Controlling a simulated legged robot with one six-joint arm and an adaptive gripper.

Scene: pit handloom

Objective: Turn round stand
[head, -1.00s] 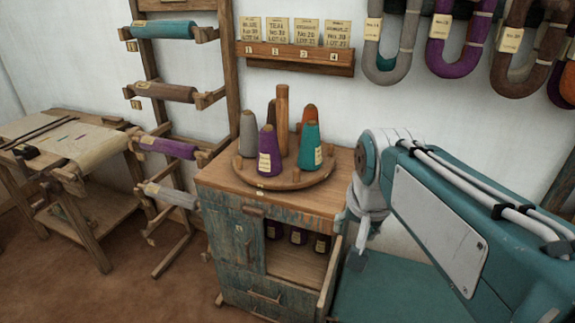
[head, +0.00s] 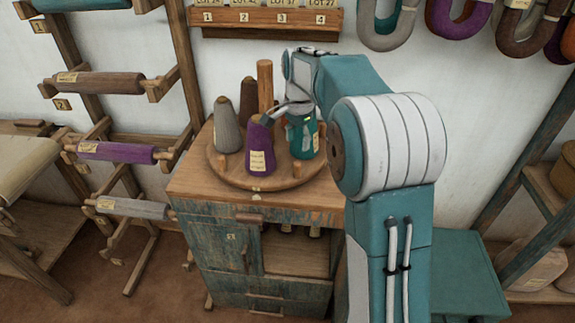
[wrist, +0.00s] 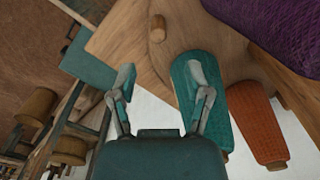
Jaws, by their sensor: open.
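The round wooden stand (head: 228,172) sits on the cabinet top, with a centre post (head: 265,85) and short pegs on its rim. It carries a grey cone (head: 227,125), a purple cone (head: 261,147) and a teal cone (head: 308,142). My gripper (wrist: 162,85) is open with nothing between its fingers. In the wrist view its right finger overlaps the teal cone (wrist: 218,120), and a rim peg (wrist: 157,28) lies ahead of the fingers. An orange cone (wrist: 258,122) also shows there; my arm hides it in the head view.
The wooden cabinet (head: 200,190) stands under the stand, its lower opening holding several bottles. A rack with rolls (head: 115,150) is at left. A card ledge (head: 265,20) and hanging yarn hanks (head: 390,25) are on the wall. Shelves (head: 530,180) stand at right.

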